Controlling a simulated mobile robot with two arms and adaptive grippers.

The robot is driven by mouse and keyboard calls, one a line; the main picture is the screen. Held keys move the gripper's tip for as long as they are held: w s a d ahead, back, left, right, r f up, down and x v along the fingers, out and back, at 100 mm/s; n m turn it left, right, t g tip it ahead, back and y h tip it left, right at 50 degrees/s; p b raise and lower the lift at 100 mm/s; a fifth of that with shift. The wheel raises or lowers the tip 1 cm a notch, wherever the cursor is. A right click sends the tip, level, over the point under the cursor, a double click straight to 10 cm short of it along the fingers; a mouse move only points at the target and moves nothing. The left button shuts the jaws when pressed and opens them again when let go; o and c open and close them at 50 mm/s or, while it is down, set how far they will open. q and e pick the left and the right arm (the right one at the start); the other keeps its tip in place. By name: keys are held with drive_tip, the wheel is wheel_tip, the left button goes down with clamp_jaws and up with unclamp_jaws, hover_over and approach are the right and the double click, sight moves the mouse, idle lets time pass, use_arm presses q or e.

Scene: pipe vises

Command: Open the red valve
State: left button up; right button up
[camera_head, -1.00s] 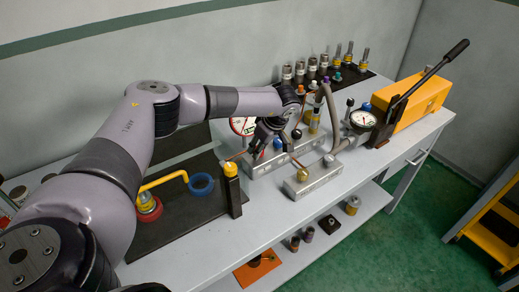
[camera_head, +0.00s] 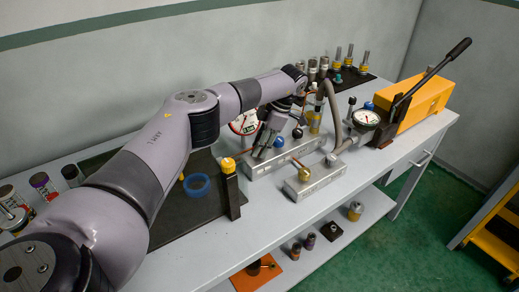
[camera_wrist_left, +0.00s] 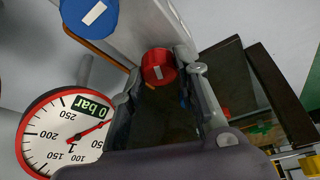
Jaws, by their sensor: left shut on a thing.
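The red valve knob (camera_wrist_left: 158,66) shows in the left wrist view between the fingertips of my left gripper (camera_wrist_left: 162,72), with a pale mark on its face. My left gripper is shut on it. In the head view my left gripper (camera_head: 264,142) reaches down to the grey valve block (camera_head: 298,150) at the back, and it hides the red knob there. A blue knob (camera_head: 279,142) sits just right of the gripper. It also shows in the left wrist view (camera_wrist_left: 92,14), with a white mark. My right gripper is not in view.
A round gauge (camera_wrist_left: 70,132) beside the gripper reads 0 bar. A black knob (camera_head: 297,133), a hose (camera_head: 328,104) and a second gauge (camera_head: 366,118) stand to the right. A front block (camera_head: 314,182) and a post with a yellow top (camera_head: 229,166) stand nearer.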

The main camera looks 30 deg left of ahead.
use_arm(q)
drive_tip(key=shift+w+n+g+h+b, duration=0.1)
drive_tip(key=shift+n+g+h+b, duration=0.35)
drive_tip(key=shift+n+b, duration=0.85)
drive_tip(key=shift+r+n, duration=0.1)
drive_tip(key=shift+n, duration=0.4)
drive_tip(key=o, duration=1.2)
drive_tip(key=shift+c, duration=0.2)
wheel_tip(320, 180, up, 10)
